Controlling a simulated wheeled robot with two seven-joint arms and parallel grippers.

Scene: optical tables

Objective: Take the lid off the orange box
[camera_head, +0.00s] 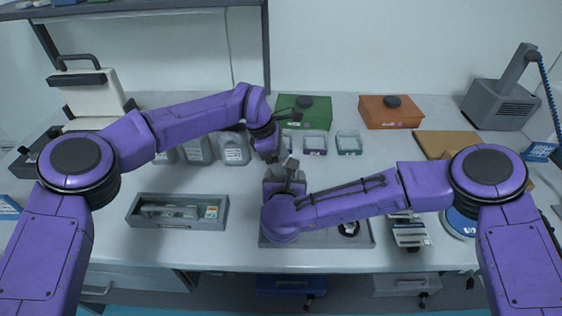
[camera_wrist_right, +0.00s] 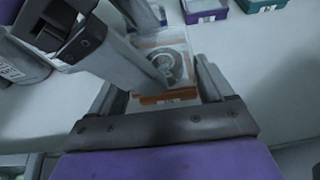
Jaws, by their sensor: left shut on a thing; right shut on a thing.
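A small orange-edged box (camera_wrist_right: 168,98) sits between the fingers of my right gripper (camera_wrist_right: 160,88) in the right wrist view. A round, ring-like shape shows on or through its pale top. My left gripper (camera_wrist_right: 150,76) reaches in from the upper left, its finger over the box top. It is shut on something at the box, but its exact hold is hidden. In the head view my right gripper (camera_head: 287,172) is close below my left wrist, and the small box is mostly hidden. A larger orange box (camera_head: 391,114) with a dark knob stands at the back right, untouched.
Small purple (camera_head: 314,146) and teal (camera_head: 349,146) boxes stand just right of the grippers. A green box (camera_head: 303,115) stands behind. Grey bottles (camera_head: 234,150) stand left of the grippers. A grey tray (camera_head: 137,212) lies front left. The table between the tray and my right arm is clear.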

